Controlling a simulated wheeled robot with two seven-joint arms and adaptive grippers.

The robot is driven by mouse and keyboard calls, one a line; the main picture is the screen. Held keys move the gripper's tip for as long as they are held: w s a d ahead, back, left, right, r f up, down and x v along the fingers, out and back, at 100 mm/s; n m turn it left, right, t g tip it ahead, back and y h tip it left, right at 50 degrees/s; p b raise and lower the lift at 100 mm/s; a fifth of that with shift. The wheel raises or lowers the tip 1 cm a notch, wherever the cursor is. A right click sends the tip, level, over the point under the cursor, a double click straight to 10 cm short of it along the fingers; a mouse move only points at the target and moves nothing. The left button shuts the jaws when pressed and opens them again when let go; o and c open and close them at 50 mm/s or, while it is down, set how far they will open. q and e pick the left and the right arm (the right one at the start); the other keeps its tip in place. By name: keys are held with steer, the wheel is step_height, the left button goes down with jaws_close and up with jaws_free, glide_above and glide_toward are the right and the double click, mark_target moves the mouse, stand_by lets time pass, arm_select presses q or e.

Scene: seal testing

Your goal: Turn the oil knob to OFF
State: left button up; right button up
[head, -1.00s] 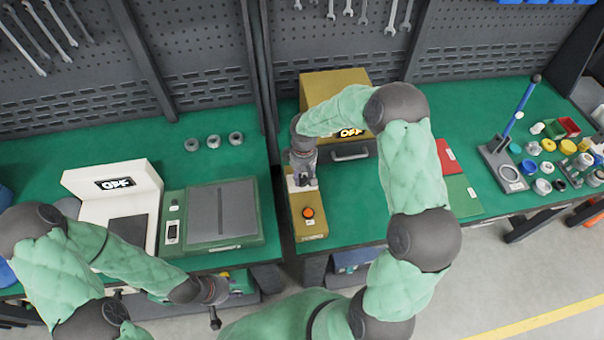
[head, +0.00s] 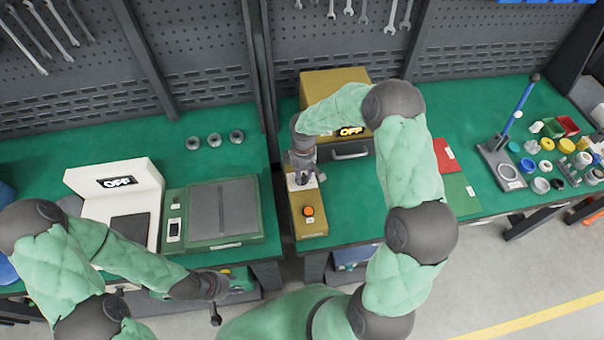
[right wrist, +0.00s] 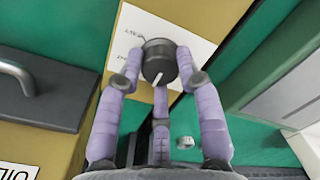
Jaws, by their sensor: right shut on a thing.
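The oil knob (right wrist: 158,62) is a round dark knob with a white pointer line. It sits on a white label on the mustard-yellow control box (head: 312,226). In the right wrist view its pointer line points towards the bottom of the picture, slightly left. My right gripper (right wrist: 158,80) has its purple fingers closed around the knob. In the head view my right gripper (head: 303,178) is over the white label and hides the knob. The lit display (head: 351,131) on the yellow machine reads OFF. My left gripper (head: 215,318) is empty in front of the bench, its fingers too small to judge.
An orange button (head: 308,211) is on the same control box, nearer the bench edge. A drawer-like handle (head: 350,154) is to the right. A white machine (head: 120,200) and a green-cased device (head: 222,212) stand left. Green bench is free around the metal rings (head: 214,140).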

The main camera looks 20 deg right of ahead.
mark_target(303, 175)
steer(key=o, duration=1.2)
steer(key=shift+s+f, duration=0.1)
steer(key=shift+s, duration=0.05)
steer(key=shift+c, duration=0.2)
steer(key=shift+r, duration=0.35)
step_height(303, 175, up, 11)
steer(key=shift+w+d+r, duration=0.2)
steer(key=shift+w+d, duration=0.05)
